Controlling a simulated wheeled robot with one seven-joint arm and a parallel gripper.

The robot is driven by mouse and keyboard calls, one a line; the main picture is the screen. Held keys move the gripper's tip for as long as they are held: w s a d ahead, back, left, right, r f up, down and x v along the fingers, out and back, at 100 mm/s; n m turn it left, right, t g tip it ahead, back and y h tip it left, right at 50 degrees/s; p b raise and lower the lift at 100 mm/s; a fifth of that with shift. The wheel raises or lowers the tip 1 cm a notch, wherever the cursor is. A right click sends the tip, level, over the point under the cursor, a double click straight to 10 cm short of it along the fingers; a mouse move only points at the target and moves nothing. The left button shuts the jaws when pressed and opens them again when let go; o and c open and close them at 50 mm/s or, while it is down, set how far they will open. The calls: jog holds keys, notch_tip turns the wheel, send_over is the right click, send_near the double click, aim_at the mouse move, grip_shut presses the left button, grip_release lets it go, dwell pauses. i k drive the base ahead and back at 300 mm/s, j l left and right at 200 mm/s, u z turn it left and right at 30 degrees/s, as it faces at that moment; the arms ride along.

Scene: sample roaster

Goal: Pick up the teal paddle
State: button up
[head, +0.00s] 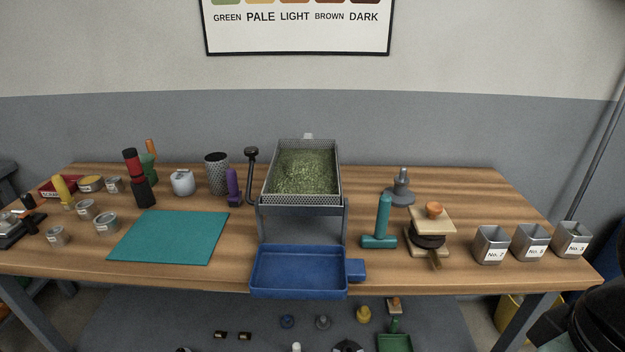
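The teal paddle (383,215) stands on the wooden table (455,180), right of the roaster stand. Its handle points up and its wide flat foot rests on the tabletop. Nothing visible covers it. A dark rounded part at the lower right corner looks like my own arm. No gripper fingers show, so I cannot see my gripper. The part lies well to the right of the paddle and nearer to me.
The roaster's mesh tray (303,175) of green beans is left of the paddle, above a blue tray (298,270). A wooden press (430,222) stands close on its right. Numbered metal tins (491,245) sit farther right. A teal mat (168,237) lies left.

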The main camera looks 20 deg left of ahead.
aim_at(380, 240)
jog(key=i+j+u, duration=0.1)
jog(key=i+u, duration=0.2)
jog(key=i+j+u, duration=0.1)
jog(key=u, duration=0.2)
jog(key=i+u, duration=0.1)
jog(key=u, duration=0.95)
